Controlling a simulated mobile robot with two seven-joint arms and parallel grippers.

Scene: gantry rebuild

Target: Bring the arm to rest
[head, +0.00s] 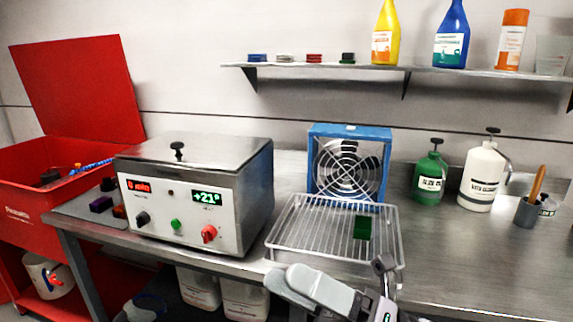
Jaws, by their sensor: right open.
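My right gripper (350,285) is at the bottom edge of the head view, in front of the wire rack. Its jaws are open and I see nothing held between them. A dark green block (362,227) lies on the wire rack (290,232), beyond the gripper and apart from it. The rest of the right arm is mostly cut off by the frame. My left gripper is not in view.
A steel bath (190,215) with lit displays stands left of the rack; a blue-framed fan (349,165) stands behind it. Green (429,178) and white (482,180) bottles stand right. The steel bench (470,265) is clear at front right. A red chest (35,205) is open at left.

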